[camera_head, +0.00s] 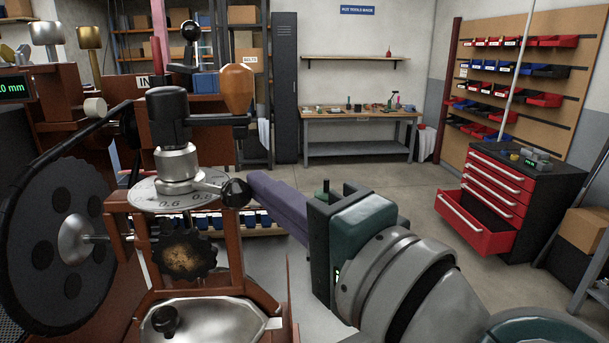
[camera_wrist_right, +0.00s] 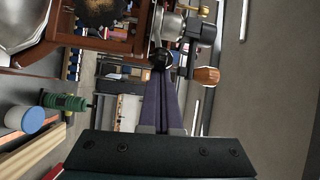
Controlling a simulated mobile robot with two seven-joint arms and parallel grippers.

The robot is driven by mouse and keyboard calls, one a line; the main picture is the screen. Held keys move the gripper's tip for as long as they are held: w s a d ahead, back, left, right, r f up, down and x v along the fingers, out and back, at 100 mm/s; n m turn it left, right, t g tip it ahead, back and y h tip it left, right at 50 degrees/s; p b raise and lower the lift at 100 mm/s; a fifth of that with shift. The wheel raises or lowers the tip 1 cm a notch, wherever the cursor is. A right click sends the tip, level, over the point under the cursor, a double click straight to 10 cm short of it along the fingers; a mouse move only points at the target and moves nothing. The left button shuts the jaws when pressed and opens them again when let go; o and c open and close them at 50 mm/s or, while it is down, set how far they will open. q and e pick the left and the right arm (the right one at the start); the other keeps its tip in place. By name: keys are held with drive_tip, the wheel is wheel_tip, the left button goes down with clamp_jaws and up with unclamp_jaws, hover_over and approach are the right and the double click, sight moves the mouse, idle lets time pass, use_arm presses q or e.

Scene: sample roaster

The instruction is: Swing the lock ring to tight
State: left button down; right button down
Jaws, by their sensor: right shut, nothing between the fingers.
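The lock ring is most likely the silver collar (camera_head: 178,163) above a numbered dial plate (camera_head: 155,195) on the roaster. A short lever runs from it to a black ball knob (camera_head: 236,192), pointing right. In the right wrist view the black knob (camera_wrist_right: 161,57) shows just beyond the fingertips. My right gripper (camera_head: 256,180) has long purple fingers, shut and empty. Their tips (camera_wrist_right: 160,74) are close to the knob; I cannot tell whether they touch it. My left gripper is not in view.
A black crank cap with a wooden handle (camera_head: 237,88) stands above the collar. A large dark wheel (camera_head: 62,225) is at left and a metal bowl (camera_head: 210,318) below. A red tool cabinet (camera_head: 500,195) has an open drawer; the floor before it is clear.

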drive_tip(key=shift+s+a+p, duration=0.3)
drive_tip(key=shift+s+a, duration=0.2)
drive_tip(key=shift+s, duration=0.3)
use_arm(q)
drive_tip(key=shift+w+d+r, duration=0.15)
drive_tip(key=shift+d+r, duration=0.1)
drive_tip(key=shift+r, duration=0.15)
use_arm(e)
drive_tip(key=shift+s+a, duration=0.1)
drive_tip(key=shift+s, duration=0.05)
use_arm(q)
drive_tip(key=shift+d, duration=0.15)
use_arm(e)
drive_tip(key=shift+s+a, duration=0.1)
